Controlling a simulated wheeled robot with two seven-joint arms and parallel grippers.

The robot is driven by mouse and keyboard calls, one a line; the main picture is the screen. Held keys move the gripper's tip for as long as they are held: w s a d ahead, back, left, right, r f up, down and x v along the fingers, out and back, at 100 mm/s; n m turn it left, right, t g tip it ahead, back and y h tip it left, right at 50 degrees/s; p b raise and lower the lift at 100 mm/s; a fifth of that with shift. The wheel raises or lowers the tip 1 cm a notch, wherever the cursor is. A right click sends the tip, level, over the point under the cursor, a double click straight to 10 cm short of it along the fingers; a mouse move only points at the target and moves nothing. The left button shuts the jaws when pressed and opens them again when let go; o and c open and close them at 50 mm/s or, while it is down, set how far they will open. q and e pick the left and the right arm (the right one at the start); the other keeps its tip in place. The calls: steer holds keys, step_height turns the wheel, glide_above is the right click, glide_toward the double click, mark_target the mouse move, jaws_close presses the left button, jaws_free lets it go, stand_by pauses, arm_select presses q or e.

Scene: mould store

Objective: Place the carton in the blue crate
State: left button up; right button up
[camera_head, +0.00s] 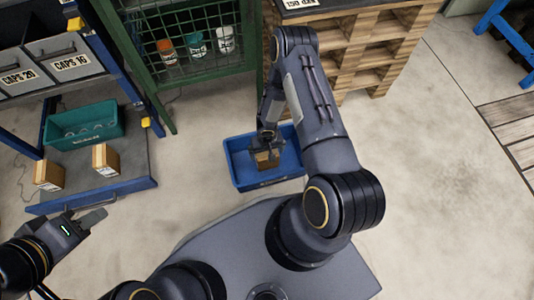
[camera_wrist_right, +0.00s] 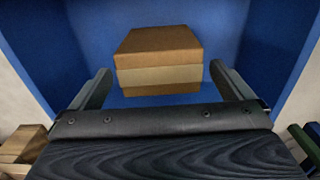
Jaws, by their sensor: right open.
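The carton (camera_wrist_right: 158,60) is a brown box with a paler band around its middle. It rests inside the blue crate (camera_head: 238,172), which stands on the floor; the carton also shows in the head view (camera_head: 265,160). The crate's blue inside (camera_wrist_right: 55,50) surrounds it in the right wrist view. My right gripper (camera_wrist_right: 160,88) is open, its fingers apart on either side of the carton's near end, with gaps visible to both. My left gripper (camera_head: 88,222) is at the lower left, away from the crate; its jaw opening is unclear.
Two similar cartons (camera_head: 48,175) (camera_head: 105,160) stand on the low shelf at left, near a green bin (camera_head: 84,125). A green mesh cabinet (camera_head: 190,50) with bottles stands behind the crate. Wooden pallets (camera_head: 370,50) are stacked behind right. Floor at right is clear.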

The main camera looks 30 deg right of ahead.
step_height(320, 180, up, 7)
steer(key=shift+r+p, duration=0.1)
steer(key=shift+p, duration=0.95)
steer(key=d+r+m+t, duration=0.1)
steer(key=d+r, duration=0.2)
steer(key=r, duration=1.2)
steer(key=d+r+m+t, duration=0.1)
steer(key=d+r+t, duration=0.1)
steer(key=r, duration=1.3)
steer(key=s+a+r+n+t+y, duration=0.1)
steer(key=s+a+r+y, duration=0.1)
steer(key=s+a+r, duration=0.2)
steer(key=s+a+r+n+t+y, duration=0.1)
steer(key=s+a+r, duration=0.4)
steer(key=s+r, duration=0.5)
steer(key=s+n, duration=0.1)
steer(key=s, duration=0.2)
steer(key=shift+s+a+r+t+y, duration=0.2)
steer(key=shift+s+t+y, duration=0.1)
steer(key=shift+y, duration=0.1)
steer(key=shift+d, duration=0.1)
